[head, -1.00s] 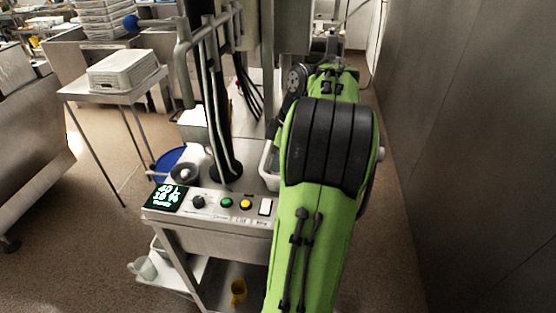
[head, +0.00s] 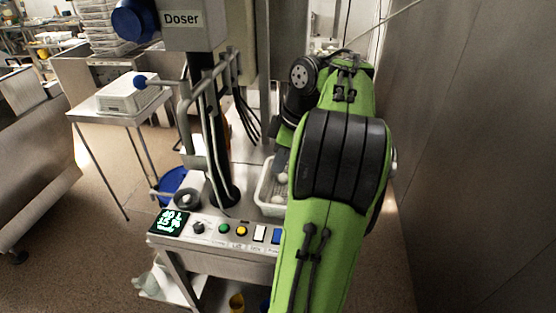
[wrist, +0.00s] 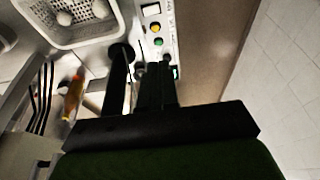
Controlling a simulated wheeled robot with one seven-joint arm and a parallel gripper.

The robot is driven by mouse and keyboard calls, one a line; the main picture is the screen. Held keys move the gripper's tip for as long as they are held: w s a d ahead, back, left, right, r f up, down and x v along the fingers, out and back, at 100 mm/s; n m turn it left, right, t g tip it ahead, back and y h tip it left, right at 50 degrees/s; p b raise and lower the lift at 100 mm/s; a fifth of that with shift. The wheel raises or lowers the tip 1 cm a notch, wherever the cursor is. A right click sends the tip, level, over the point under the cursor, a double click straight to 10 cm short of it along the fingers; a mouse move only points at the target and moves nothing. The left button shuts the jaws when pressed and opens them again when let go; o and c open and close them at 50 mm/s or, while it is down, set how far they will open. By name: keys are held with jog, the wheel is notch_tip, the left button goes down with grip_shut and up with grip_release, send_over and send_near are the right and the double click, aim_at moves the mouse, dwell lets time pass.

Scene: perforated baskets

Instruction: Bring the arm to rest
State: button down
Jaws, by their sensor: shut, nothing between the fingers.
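My gripper (wrist: 155,75) shows in the wrist view as dark fingers pointing up the picture, shut and empty. They are over the area beside the control panel (wrist: 155,35). In the head view my green and black arm reaches forward on the right, its wrist bent down near a white perforated basket (head: 266,207). The arm hides part of the basket. The basket also shows at top left in the wrist view (wrist: 88,38), with white round items inside, apart from the fingers.
The doser machine (head: 190,30) with a black column (head: 215,150) and bent pipes stands just left of my arm. A side table (head: 100,118) holds a white basket (head: 125,98). A steel wall (head: 480,150) closes off the right.

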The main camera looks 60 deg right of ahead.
jog(key=shift+w+f, duration=0.1)
jog(key=shift+w, duration=0.05)
jog(key=w+a+m+h+b, duration=0.1)
jog(key=w+a, duration=0.2)
jog(key=a, duration=0.6)
jog(key=w+a+m+b, duration=0.1)
jog(key=w+a, duration=0.2)
jog(key=a, duration=0.7)
jog(key=s+a+f+m+t+b, duration=0.2)
jog(key=s+a+f, duration=0.5)
jog(key=s+a, duration=0.3)
jog(key=shift+s+a+f+m+b, duration=0.2)
jog(key=shift+m+b, duration=0.1)
jog(key=shift+s, duration=0.1)
